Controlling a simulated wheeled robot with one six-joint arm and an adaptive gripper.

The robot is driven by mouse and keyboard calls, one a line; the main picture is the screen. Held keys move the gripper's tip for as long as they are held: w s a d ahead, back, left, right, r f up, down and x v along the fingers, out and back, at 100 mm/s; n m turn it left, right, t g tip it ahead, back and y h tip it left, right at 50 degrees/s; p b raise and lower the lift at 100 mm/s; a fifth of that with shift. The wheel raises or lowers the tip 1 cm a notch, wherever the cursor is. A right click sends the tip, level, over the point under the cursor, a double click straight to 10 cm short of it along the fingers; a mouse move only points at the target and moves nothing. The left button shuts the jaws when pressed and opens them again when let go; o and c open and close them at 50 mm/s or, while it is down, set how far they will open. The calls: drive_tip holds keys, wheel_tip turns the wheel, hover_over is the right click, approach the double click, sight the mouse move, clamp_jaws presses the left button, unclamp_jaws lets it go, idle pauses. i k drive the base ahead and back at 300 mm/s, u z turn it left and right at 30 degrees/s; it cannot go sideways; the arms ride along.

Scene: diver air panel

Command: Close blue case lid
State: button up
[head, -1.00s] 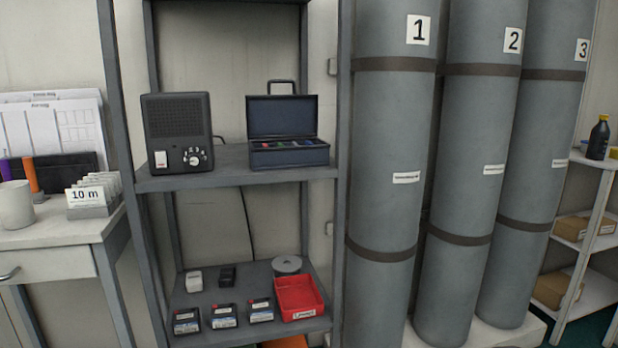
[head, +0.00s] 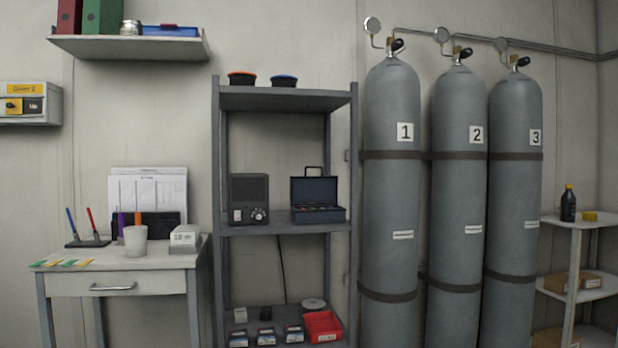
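The blue case (head: 318,215) is a small dark blue box on the middle shelf of the grey rack, right of a dark radio-like box. Its lid (head: 314,190) stands open, upright at the back, with a handle on its top edge. Small coloured items show inside the case, too small to make out. My gripper is not in view.
The dark box with a dial (head: 249,199) stands close left of the case on the rack shelf (head: 285,229). Tall grey cylinders (head: 390,200) stand right of the rack. A desk (head: 120,262) is at left. A wall shelf (head: 128,47) hangs upper left.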

sight(304, 191)
drive_tip(key=u, duration=0.85)
drive_tip(key=i, duration=1.8)
drive_tip(key=u, duration=1.2)
drive_tip(key=k, duration=0.8)
drive_tip(key=z, duration=1.4)
drive_tip(key=i, duration=0.35)
drive_tip(key=z, duration=0.15)
